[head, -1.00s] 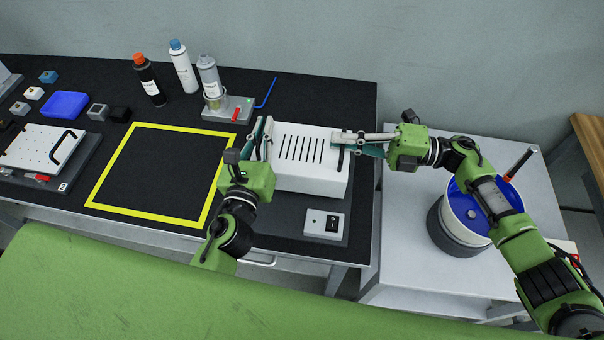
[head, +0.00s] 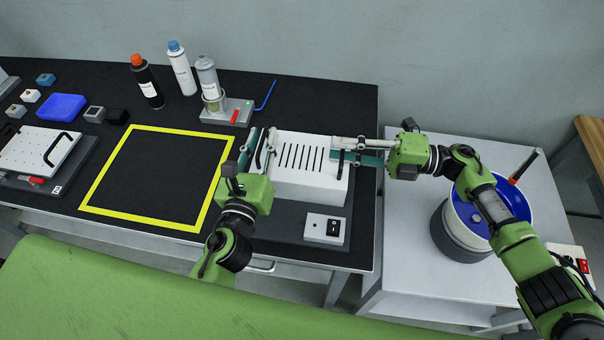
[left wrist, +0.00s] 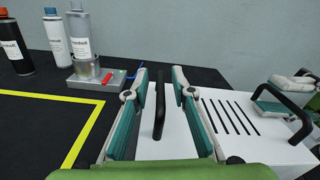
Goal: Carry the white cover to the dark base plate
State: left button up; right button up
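The white cover (head: 302,185), a box with dark slots and a black handle at each end, sits over the dark base plate (head: 285,222), which shows along its front; the contact beneath is hidden. My left gripper (head: 258,145) is at the cover's left handle (left wrist: 159,105). In the left wrist view its fingers stand apart on either side of that handle, with gaps. My right gripper (head: 345,149) comes in from the right at the right handle (left wrist: 297,118). Its fingers are spread around the handle.
A yellow-framed area (head: 218,185) left of the cover is empty. Bottles (head: 182,68) and a fixture with a red lever (head: 228,112) stand behind. A switch box (head: 325,228) is in front. A blue-lined bucket (head: 462,240) stands on the right table.

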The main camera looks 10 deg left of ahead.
aim_at(256, 160)
pick_arm(q)
jog(key=s, duration=0.9)
jog(key=shift+s+d, duration=0.15)
jog(key=shift+d, duration=0.05)
jog(key=shift+s, duration=0.9)
pick_arm(e)
jog(key=d, duration=1.2)
jog(key=shift+w, duration=0.4)
jog(key=shift+s, duration=0.1)
